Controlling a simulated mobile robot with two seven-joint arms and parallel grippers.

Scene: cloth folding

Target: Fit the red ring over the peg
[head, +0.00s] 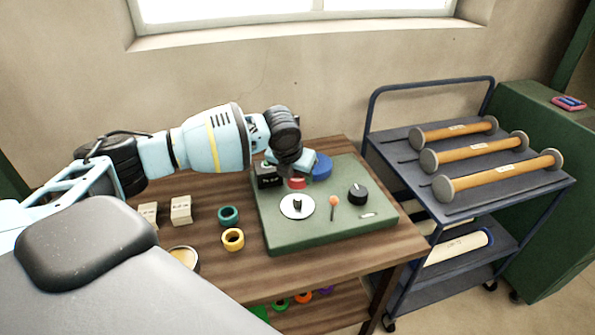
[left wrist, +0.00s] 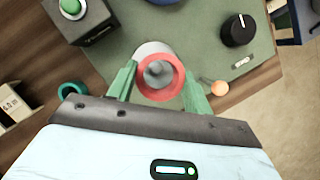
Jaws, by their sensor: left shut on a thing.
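The red ring (head: 297,183) is between the fingers of my left gripper (head: 296,171), which is shut on it. In the left wrist view the ring (left wrist: 181,78) sits between the two green fingertips of the gripper (left wrist: 161,85). The dark grey peg (head: 297,204) stands on a round white plate (head: 289,212) on the green board. In the left wrist view the peg (left wrist: 157,72) shows through the ring's hole. In the head view the ring appears above and behind the peg, apart from it. My right gripper is not in view.
The green board (head: 350,229) also carries a black knob (head: 357,193), an orange-tipped lever (head: 334,201), a blue round part (head: 321,167) and a black box (head: 267,175). Teal (head: 228,215) and yellow (head: 232,239) rings lie left of it. A cart (head: 480,203) stands right.

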